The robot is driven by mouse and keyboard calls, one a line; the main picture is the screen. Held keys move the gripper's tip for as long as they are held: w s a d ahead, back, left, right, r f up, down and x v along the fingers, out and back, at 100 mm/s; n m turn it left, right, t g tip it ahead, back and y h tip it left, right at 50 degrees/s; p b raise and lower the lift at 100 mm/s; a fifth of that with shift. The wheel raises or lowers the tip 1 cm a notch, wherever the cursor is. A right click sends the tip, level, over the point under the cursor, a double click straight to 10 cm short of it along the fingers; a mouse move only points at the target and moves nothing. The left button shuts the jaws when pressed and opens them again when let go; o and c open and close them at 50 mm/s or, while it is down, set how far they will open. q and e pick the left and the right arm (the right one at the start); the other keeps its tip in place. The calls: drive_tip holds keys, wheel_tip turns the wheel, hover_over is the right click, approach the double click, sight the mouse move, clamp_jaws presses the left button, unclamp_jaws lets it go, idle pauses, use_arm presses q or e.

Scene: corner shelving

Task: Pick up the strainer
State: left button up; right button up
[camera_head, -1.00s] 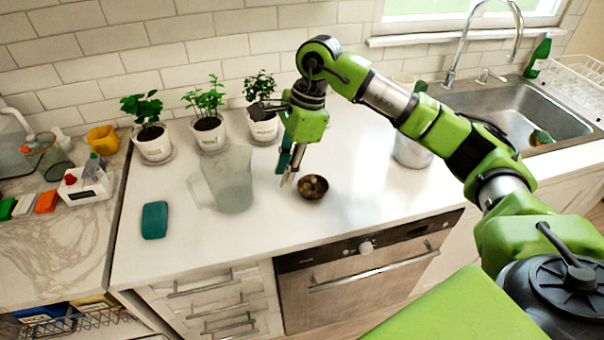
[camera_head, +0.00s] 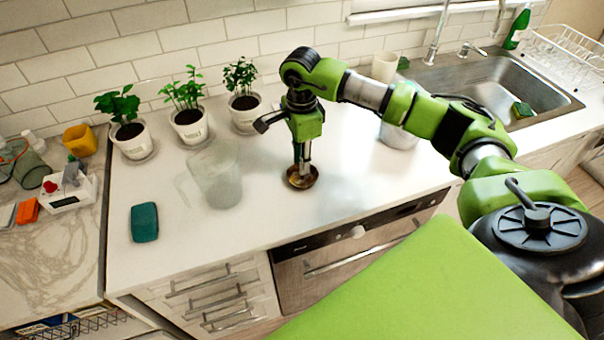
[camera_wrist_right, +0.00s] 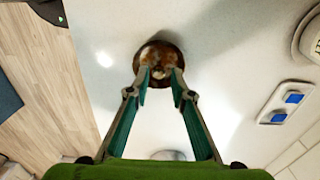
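The strainer (camera_head: 311,180) is a small, round, brown bowl-like piece on the white counter. In the wrist view the strainer (camera_wrist_right: 159,55) shows a pale knob in its middle. My right gripper (camera_head: 302,172) points down at it from above. In the wrist view the fingers of the right gripper (camera_wrist_right: 161,88) are apart, with the tips over the strainer's near part, one on each side of the knob. I cannot tell whether they touch it. My left gripper is not in view.
A translucent pitcher (camera_head: 218,175) stands left of the strainer, with a teal sponge (camera_head: 144,222) farther left. Potted plants (camera_head: 190,127) line the wall. A metal pot (camera_head: 398,134) stands behind my right arm, near the sink (camera_head: 500,85). The counter right of the strainer is clear.

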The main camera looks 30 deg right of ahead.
drive_tip(key=f+p, duration=0.1)
drive_tip(key=f, duration=0.2)
drive_tip(key=shift+s+f+p, duration=0.2)
drive_tip(key=shift+p, duration=0.1)
drive_tip(key=shift+w+d+f, duration=0.1)
drive_tip(key=shift+f, duration=0.15)
clamp_jaws()
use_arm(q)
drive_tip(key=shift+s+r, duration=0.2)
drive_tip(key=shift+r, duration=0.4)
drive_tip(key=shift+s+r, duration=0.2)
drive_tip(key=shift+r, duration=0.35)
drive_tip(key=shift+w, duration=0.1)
use_arm(e)
drive_tip(key=shift+r+b, duration=0.3)
drive_tip(key=shift+r, duration=0.35)
use_arm(q)
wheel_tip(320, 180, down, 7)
drive_tip(key=b, duration=0.6)
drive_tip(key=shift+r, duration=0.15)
use_arm(e)
drive_tip(key=s+a+r, duration=0.3)
drive_tip(key=s+r, duration=0.2)
drive_tip(key=s, duration=0.1)
drive_tip(key=s+a+r, duration=0.3)
drive_tip(key=s+r, duration=0.3)
drive_tip(key=shift+s+a+r, duration=0.25)
drive_tip(key=shift+s+r, duration=0.05)
